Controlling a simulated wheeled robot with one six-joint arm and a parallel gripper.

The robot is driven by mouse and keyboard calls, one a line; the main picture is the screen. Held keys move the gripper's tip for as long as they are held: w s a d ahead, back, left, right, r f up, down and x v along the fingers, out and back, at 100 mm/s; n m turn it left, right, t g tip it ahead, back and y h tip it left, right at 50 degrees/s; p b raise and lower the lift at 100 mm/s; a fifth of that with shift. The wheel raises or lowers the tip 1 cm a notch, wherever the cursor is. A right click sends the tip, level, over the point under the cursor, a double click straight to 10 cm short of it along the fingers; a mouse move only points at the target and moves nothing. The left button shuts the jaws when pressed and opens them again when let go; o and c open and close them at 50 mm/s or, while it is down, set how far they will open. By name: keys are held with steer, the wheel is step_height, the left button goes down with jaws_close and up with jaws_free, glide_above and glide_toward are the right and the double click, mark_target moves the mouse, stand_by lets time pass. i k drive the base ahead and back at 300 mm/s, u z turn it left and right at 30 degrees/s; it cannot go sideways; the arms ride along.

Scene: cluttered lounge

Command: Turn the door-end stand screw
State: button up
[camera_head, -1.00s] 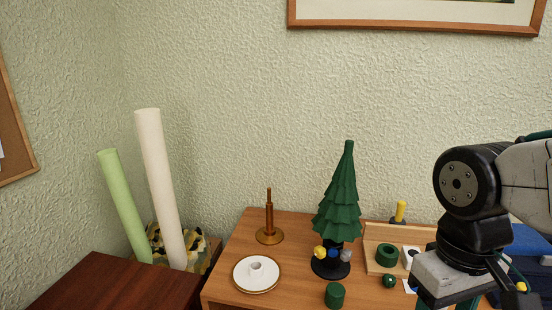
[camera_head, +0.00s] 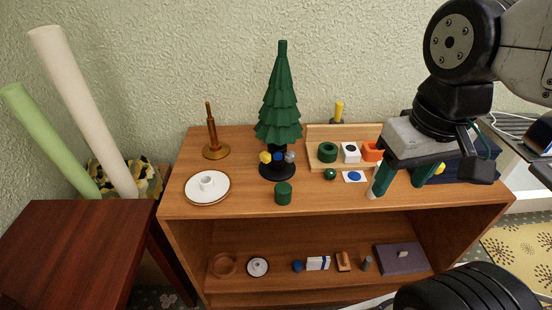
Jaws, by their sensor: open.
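A dark green tiered tree (camera_head: 279,105) stands upright in a black round stand (camera_head: 277,173) on the wooden cabinet top. No door is in view, so I cannot tell which is the door-end screw. My gripper (camera_head: 395,188) hangs to the right of the tree, fingers down, open and apart from the stand. I see nothing between its teal fingers.
A green cylinder (camera_head: 283,193) stands just in front of the stand. A white dish (camera_head: 207,187) and brown spindle (camera_head: 214,142) are left. A wooden tray (camera_head: 314,149) with coloured blocks is right, partly behind my gripper. The cabinet's lower shelf (camera_head: 330,285) holds small items.

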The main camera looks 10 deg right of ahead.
mark_target(290, 156)
steer(key=z, duration=1.35)
steer(key=k, duration=0.9)
steer(key=u, duration=1.5)
steer(key=i, duration=0.55)
